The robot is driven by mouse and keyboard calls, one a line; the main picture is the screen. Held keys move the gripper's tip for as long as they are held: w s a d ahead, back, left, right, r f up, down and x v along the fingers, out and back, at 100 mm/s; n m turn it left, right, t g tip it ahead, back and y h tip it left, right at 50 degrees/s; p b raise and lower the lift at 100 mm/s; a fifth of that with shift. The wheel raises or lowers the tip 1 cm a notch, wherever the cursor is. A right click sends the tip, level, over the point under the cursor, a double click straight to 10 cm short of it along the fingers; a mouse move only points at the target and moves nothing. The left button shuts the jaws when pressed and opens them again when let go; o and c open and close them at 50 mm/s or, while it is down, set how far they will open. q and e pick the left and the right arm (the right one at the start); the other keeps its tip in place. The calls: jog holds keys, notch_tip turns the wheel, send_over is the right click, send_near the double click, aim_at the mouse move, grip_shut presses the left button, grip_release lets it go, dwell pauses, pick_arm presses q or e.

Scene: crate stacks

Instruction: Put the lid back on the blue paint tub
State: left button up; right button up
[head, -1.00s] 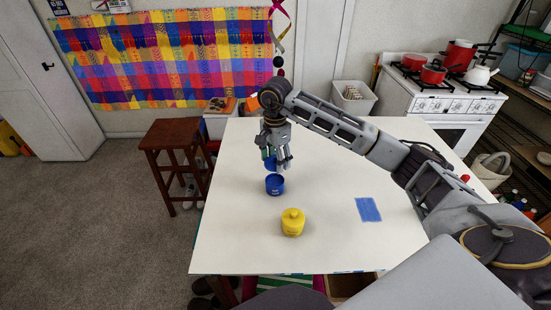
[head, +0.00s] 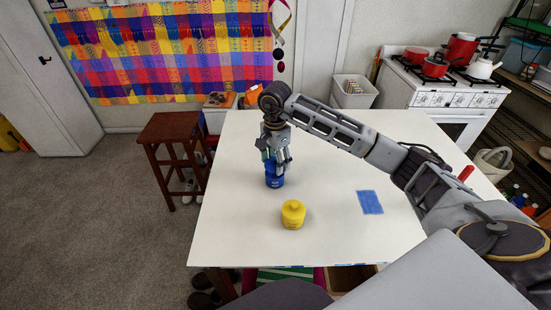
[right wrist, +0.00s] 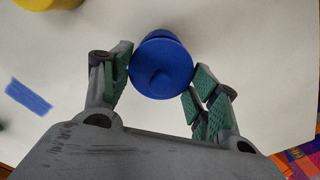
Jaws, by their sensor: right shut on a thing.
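The blue paint tub (head: 275,182) stands upright on the white table, left of its middle. My right gripper (head: 277,160) is right above it, pointing down. In the right wrist view its two green-padded fingers (right wrist: 160,70) are shut on the round blue lid (right wrist: 161,78), one on each side. The lid is over the tub and hides its opening; only a blue rim shows behind the lid. Lid and tub look in contact or nearly so, but I cannot tell whether the lid is fully seated. My left gripper is not in view.
A yellow tub (head: 292,214) with a lid stands nearer on the white table (head: 235,230). A flat blue patch (head: 369,202) lies to the right. The table around them is clear. A wooden stool (head: 175,130) stands beyond the table's left edge.

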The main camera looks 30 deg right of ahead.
jog(key=shift+f+b, duration=0.55)
jog(key=shift+f, duration=0.35)
jog(key=shift+b, duration=0.35)
dwell(1.3)
jog(key=shift+f+b, duration=0.15)
jog(key=shift+b, duration=0.35)
dwell(1.5)
dwell(0.4)
jog(key=o, duration=0.8)
jog(key=o, duration=0.3)
jog(key=shift+r, duration=0.2)
